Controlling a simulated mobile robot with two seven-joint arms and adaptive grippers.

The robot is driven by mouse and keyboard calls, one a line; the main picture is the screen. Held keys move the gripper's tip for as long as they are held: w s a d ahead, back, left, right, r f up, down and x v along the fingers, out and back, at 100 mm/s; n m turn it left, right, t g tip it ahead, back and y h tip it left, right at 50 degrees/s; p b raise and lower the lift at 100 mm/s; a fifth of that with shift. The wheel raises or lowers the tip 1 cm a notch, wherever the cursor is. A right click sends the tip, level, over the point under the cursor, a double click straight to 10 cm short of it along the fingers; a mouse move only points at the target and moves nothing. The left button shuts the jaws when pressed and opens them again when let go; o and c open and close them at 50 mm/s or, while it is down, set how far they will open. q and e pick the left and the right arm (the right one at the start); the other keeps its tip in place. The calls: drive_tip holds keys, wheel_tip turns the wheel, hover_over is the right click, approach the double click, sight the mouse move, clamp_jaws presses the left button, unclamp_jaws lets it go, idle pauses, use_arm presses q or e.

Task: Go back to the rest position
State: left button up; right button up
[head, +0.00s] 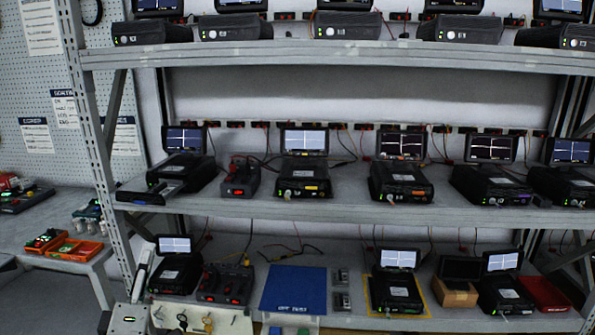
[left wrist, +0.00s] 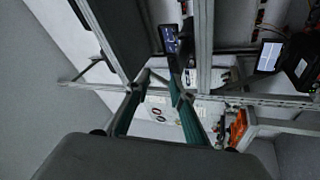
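My left gripper (left wrist: 160,78) shows in the left wrist view. Its two teal-lined fingers lean towards each other, with a clear gap between the tips. Nothing is held between them. A white panel with dark rings shows behind the gap, apart from the fingers as far as I can tell. In the head view, a slim white and black piece stands upright at the lower left, by the rack's left end; I cannot make out fingers on it. My right gripper is in neither view.
A metal rack has a top shelf (head: 330,54), middle shelf (head: 340,212) and lower shelf carrying several black units with screens. A blue mat (head: 294,289) lies on the lower shelf. A side bench (head: 25,237) at the left holds orange trays (head: 75,250). Floor shows at lower left.

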use_arm(q)
drive_tip(key=s+d+f+m+g+h, duration=0.2)
drive_tip(key=s+d+f+m+h, duration=0.4)
drive_tip(key=f, duration=0.4)
drive_tip(key=s+d+f+m+g+h, duration=0.35)
drive_tip(key=d+f+m, duration=0.35)
drive_tip(key=f+m, duration=0.25)
drive_tip(key=s+f+m+g+y, duration=0.1)
drive_tip(key=s+f+m+g, duration=0.1)
drive_tip(key=s+f, duration=0.5)
drive_tip(key=s+f+m+g+y, duration=0.2)
drive_tip(key=s+f, duration=0.5)
drive_tip(key=f, duration=0.6)
drive_tip(key=shift+a+g, duration=0.2)
drive_tip(key=shift+g, duration=0.65)
